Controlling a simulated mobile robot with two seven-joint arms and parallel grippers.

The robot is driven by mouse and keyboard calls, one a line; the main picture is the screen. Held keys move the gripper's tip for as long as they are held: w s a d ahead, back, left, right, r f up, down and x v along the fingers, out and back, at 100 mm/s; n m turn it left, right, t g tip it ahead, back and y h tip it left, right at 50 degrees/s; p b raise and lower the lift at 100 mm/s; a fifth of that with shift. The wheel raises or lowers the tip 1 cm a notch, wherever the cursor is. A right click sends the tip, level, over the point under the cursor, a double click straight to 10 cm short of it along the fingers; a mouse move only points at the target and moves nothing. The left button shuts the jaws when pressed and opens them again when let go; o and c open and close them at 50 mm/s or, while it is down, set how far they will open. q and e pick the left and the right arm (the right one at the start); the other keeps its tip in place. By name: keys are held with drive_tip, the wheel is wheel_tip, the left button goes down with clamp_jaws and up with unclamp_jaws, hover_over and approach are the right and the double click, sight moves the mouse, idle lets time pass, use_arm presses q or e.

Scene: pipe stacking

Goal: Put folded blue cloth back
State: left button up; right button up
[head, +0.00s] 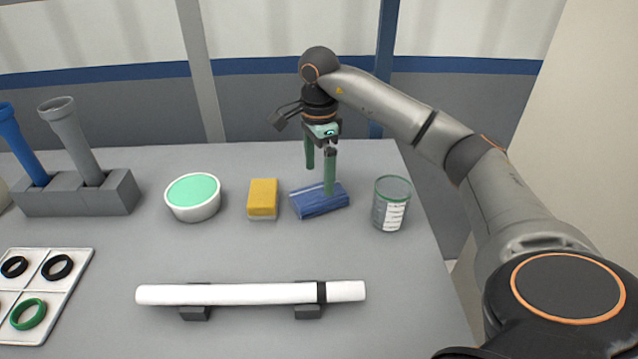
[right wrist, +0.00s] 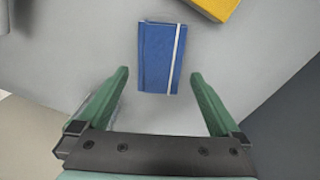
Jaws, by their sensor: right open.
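The folded blue cloth (head: 309,206) lies flat on the table, between the yellow sponge and the clear cup. It also shows in the right wrist view (right wrist: 155,58), with a white stripe near one edge. My right gripper (head: 319,178) is open and empty, pointing down over the cloth. In the head view one green finger overlaps the cloth and the other is behind it. In the right wrist view the cloth lies beyond the open fingertips (right wrist: 160,74), roughly centred between them. My left gripper is not in view.
The yellow sponge (head: 262,198) and green-filled white bowl (head: 193,208) stand left of the cloth. The clear cup (head: 390,205) stands close on its right. A white pipe (head: 240,294) rests on supports in front. A grey holder (head: 115,196) and ring tray (head: 78,272) are left.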

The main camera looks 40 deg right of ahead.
sight(319, 194)
wheel_tip(319, 194, up, 6)
drive_tip(key=shift+p, duration=0.45)
drive_tip(key=shift+a, duration=0.1)
idle(0.3)
